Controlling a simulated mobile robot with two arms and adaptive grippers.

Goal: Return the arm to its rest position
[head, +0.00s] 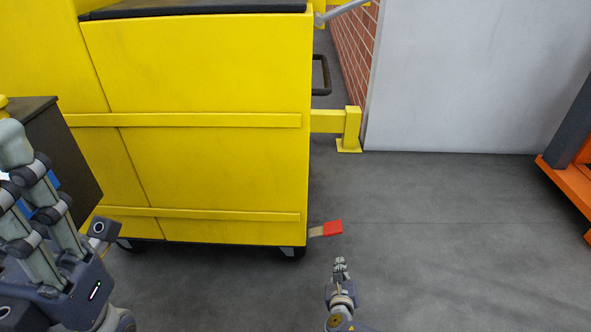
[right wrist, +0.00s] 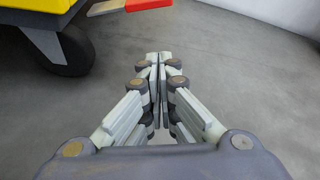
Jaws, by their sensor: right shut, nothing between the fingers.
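My right gripper (head: 340,262) is low in the middle of the head view, above the grey floor. In the right wrist view its fingers (right wrist: 158,58) are together, with nothing between them. My left gripper (head: 18,150) is large at the left edge of the head view, pointing up. Its tips are partly cut off by the edge, so its opening is unclear.
A yellow wheeled cart (head: 210,170) stands left of centre. A red and tan object (head: 333,228) lies on the floor by it. A yellow post (head: 352,125), a pale wall (head: 470,75) and an orange frame (head: 572,185) are behind and right. Floor (head: 450,240) is clear right of my gripper.

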